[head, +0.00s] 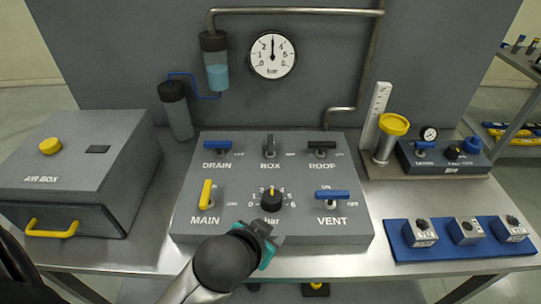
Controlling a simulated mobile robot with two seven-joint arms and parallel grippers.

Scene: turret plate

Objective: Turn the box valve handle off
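My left gripper (262,232) is over the panel's front edge, below the round pressure knob and well short of the box valve. It touches no handle that I can make out. Its fingers are small and seen from behind, so their opening is unclear. My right gripper is not in view.
A grey air box (75,165) stands left. A blue tray (395,241) lies right.

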